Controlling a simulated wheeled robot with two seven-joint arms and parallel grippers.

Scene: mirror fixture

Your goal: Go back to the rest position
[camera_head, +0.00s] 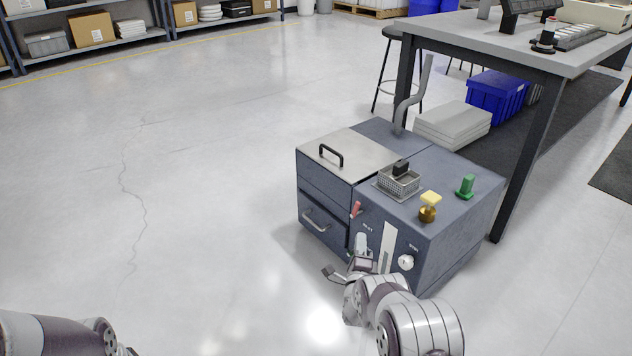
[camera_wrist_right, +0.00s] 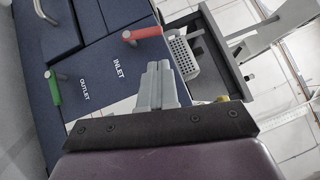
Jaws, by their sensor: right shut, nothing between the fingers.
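My right gripper (camera_head: 361,248) is close in front of the front face of a blue-grey cabinet (camera_head: 455,235). Its fingers (camera_wrist_right: 158,82) are shut together and empty in the right wrist view. A red handle (camera_head: 355,210) sticks out of the front face; it also shows in the right wrist view (camera_wrist_right: 143,34), beside the word INLET. A green handle (camera_wrist_right: 54,86) shows there by the word OUTLET. I cannot tell whether the fingers touch the cabinet. My left arm (camera_head: 55,335) enters at the lower left; its gripper is not visible.
The cabinet carries a black-handled lid (camera_head: 345,152), a wire basket (camera_head: 398,183), a yellow knob (camera_head: 430,200), a green knob (camera_head: 466,187), a white dial (camera_head: 405,262) and a drawer handle (camera_head: 315,219). A workbench (camera_head: 490,42) stands behind. The floor (camera_head: 180,200) to the left is clear.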

